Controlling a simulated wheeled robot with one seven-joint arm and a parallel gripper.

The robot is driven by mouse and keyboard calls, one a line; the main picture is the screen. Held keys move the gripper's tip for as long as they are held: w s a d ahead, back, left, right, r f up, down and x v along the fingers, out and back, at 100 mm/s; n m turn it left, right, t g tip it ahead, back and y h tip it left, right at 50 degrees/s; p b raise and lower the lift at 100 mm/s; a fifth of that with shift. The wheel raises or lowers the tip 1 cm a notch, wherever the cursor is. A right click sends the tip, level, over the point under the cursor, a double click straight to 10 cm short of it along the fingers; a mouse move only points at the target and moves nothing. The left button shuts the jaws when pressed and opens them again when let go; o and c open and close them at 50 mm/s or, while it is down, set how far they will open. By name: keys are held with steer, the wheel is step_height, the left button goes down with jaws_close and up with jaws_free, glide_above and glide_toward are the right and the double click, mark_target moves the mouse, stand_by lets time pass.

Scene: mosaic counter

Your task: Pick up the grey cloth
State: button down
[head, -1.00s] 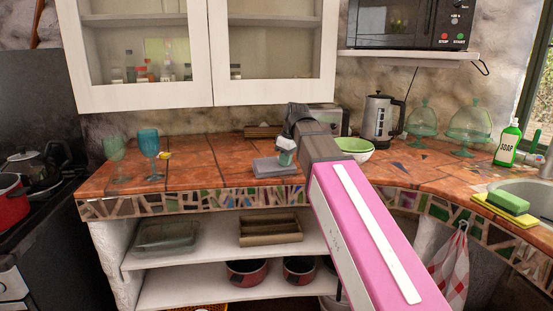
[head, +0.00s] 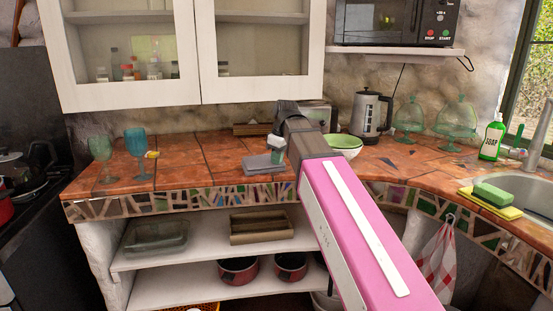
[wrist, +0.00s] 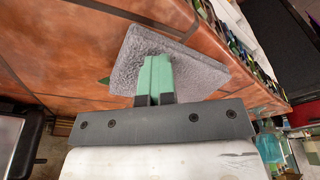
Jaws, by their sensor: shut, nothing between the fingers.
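The grey cloth (head: 256,163) lies flat near the front edge of the tiled counter, a thick square pad in looks. In the wrist view the cloth (wrist: 200,77) spreads behind and to both sides of my fingers. My gripper (head: 277,157) is at the cloth's right part in the head view. Its green fingertips are together in the wrist view (wrist: 155,66), with nothing seen between them. I cannot tell whether the tips touch the cloth or hover just over it. My gripper hides part of the cloth.
A green-and-white bowl (head: 343,142) and a kettle (head: 371,115) stand right of my arm. A toaster (head: 318,115) is behind it. Two goblets (head: 136,143) stand at the left. The counter between the goblets and cloth is mostly clear. A shelf with pots is below.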

mark_target(257, 158)
steer(key=shift+s+d+f, duration=0.25)
steer(key=shift+d+f, duration=0.2)
steer(key=shift+d, duration=0.1)
steer(key=shift+w+r, duration=0.25)
steer(key=shift+r, duration=0.4)
steer(key=shift+w+r, duration=0.1)
steer(key=shift+r, duration=0.55)
step_height(257, 158, up, 9)
steer(key=s+d, duration=0.1)
steer(key=shift+n, duration=0.7)
steer(key=f, duration=0.3)
steer(key=d+f, duration=0.1)
steer(key=f, duration=0.2)
steer(key=s+f, duration=0.1)
steer(key=f, duration=0.2)
steer(key=shift+d+f, duration=0.25)
steer(key=w+a, duration=0.1)
steer(key=a, duration=0.2)
steer(key=w+a, duration=0.2)
steer(key=a, duration=0.2)
steer(key=w+a, duration=0.1)
steer(key=a, duration=0.2)
steer(key=shift+w+a, duration=0.25)
steer(key=shift+w, duration=0.1)
steer(key=shift+a+f, duration=0.2)
steer(key=shift+a, duration=0.1)
steer(key=shift+s+d+f, duration=0.1)
steer(key=shift+d+f, duration=0.05)
steer(key=shift+f, duration=0.55)
